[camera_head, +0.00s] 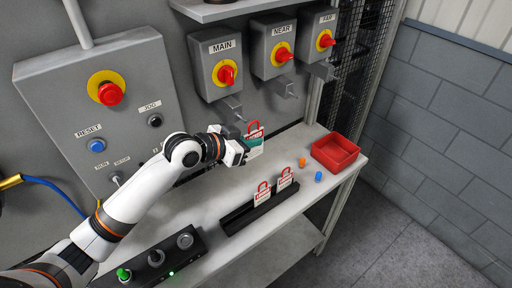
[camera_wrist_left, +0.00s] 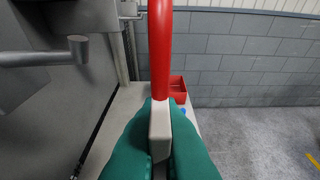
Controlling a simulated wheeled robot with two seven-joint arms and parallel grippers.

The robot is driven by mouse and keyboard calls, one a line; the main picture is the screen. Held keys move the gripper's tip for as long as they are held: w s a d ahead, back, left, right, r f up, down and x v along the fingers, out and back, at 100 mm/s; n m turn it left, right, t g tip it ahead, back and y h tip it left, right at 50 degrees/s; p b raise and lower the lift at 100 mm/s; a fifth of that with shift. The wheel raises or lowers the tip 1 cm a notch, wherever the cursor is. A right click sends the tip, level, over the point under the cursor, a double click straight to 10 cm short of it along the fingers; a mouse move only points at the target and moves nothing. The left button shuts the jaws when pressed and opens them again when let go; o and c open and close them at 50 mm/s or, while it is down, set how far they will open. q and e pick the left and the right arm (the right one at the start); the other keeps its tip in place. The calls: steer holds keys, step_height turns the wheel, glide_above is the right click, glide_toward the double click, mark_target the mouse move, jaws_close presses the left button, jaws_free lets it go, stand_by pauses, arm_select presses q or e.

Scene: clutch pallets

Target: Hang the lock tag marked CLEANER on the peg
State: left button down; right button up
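My left gripper (camera_head: 246,146) is shut on a lock tag with a white body and a red shackle (camera_head: 256,128). It holds the tag upright, in the air above the bench, just below and right of the grey peg bracket (camera_head: 231,107) under the MAIN switch. In the left wrist view the teal fingers (camera_wrist_left: 160,150) clasp the white body (camera_wrist_left: 160,125), and the red shackle rises above. A grey peg with a round end (camera_wrist_left: 78,48) is at the upper left, apart from the shackle. The tag's word cannot be read. My right gripper is not in view.
Two more red-and-white tags (camera_head: 262,197) (camera_head: 284,179) stand in a black rack (camera_head: 240,218) on the bench. A red bin (camera_head: 335,152) is at the bench's right end. Switch boxes MAIN (camera_head: 205,62), NEAR (camera_head: 268,55) and FAR (camera_head: 309,45) line the panel.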

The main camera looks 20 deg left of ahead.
arm_select(q)
steer(key=shift+w+a+f+b, duration=0.3)
steer(key=shift+w+a+b, duration=0.45)
steer(key=shift+a, duration=0.2)
steer(key=shift+w+a+f+b, duration=0.3)
steer(key=shift+w+a+b, duration=0.35)
steer(key=shift+a+b, duration=0.25)
steer(key=c, duration=1.5)
jaws_free()
steer(key=shift+c, duration=0.2)
